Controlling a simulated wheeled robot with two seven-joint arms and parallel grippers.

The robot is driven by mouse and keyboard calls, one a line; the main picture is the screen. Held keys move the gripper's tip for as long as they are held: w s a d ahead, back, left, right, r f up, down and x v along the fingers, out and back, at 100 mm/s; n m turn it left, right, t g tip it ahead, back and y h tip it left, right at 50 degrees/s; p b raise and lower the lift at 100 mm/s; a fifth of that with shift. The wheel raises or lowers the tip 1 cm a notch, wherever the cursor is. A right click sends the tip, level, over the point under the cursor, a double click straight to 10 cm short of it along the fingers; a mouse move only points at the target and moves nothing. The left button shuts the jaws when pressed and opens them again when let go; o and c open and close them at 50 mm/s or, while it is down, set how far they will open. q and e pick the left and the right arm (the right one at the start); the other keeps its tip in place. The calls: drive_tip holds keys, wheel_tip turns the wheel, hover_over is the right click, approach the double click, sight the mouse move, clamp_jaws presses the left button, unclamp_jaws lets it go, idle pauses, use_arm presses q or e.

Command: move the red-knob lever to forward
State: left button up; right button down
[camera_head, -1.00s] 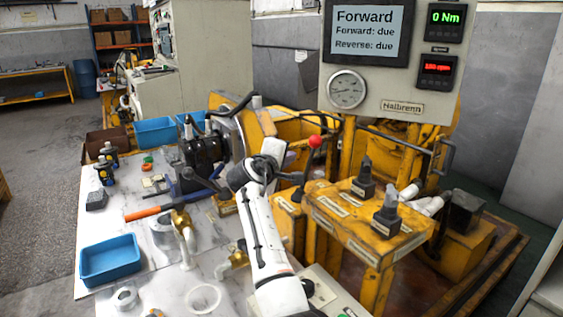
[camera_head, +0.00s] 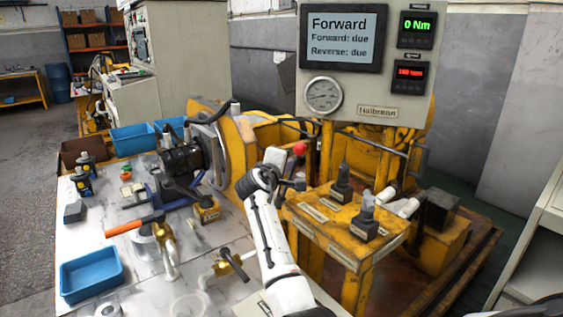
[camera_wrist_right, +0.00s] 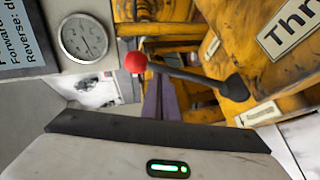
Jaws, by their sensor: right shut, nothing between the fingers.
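The lever's red knob (camera_head: 300,149) stands at the left end of the yellow machine bench in the head view. In the right wrist view the red knob (camera_wrist_right: 135,62) tops a dark lever rod (camera_wrist_right: 190,76), which runs right to a dark boot on a yellow panel. My right gripper (camera_head: 284,172) is shut and empty, just left of and below the knob in the head view, hiding the lower rod. Contact is not visible. My left gripper is out of view.
The screen (camera_head: 343,38) reads "Forward", with "Forward: due" and "Reverse: due". Two dark levers, the back one (camera_head: 342,183) and front one (camera_head: 366,218), stand on the yellow bench (camera_head: 335,232). A workbench with a blue tray (camera_head: 91,275) and tools lies left.

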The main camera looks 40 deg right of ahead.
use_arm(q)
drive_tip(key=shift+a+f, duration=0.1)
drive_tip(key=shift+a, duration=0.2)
use_arm(e)
drive_tip(key=shift+d, duration=0.1)
